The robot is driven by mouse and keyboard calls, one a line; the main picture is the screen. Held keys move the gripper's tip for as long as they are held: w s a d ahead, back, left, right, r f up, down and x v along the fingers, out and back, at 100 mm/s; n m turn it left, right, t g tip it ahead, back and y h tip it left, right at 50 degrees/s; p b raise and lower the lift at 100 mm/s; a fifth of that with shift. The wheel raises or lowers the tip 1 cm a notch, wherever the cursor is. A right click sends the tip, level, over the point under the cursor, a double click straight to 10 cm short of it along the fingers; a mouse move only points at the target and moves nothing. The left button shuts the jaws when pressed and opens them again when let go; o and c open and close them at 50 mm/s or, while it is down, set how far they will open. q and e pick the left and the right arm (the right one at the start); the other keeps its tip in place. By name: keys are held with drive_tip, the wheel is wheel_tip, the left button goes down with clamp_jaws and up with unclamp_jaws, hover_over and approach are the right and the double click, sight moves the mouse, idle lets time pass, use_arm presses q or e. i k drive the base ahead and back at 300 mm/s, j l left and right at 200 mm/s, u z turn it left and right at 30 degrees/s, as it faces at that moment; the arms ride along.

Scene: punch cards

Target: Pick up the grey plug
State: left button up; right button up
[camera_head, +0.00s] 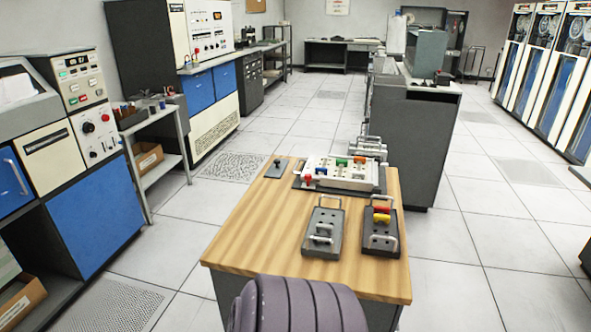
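A wooden-topped table (245,235) stands in front of me. On it is a white panel (335,170) in a dark base with several small red, blue, green and orange pieces. A grey board (313,245) with a handle and holes lies at the front; a light grey piece sits on it. A darker board (371,245) beside it holds red and yellow pieces. A small dark plate (276,167) with an upright greyish piece lies at the back left. I cannot tell which piece is the grey plug. Neither gripper is in view.
A dark cabinet (412,140) stands behind the table. Blue and white consoles (92,215) line the left. The floor (490,285) to the right is clear.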

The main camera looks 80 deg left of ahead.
sight(320, 227)
drive_tip(key=u, duration=2.5)
drive_tip(key=i+j+z, duration=0.1)
drive_tip(key=j, duration=0.2)
drive_tip(key=i+j+z, duration=0.1)
drive_tip(key=j, duration=0.25)
drive_tip(key=i+j+z, duration=0.1)
drive_tip(key=i+j, duration=0.15)
drive_tip(key=i+j+z, duration=0.1)
drive_tip(key=j, duration=0.35)
drive_tip(key=i+j+z, duration=0.1)
drive_tip(key=j, duration=0.25)
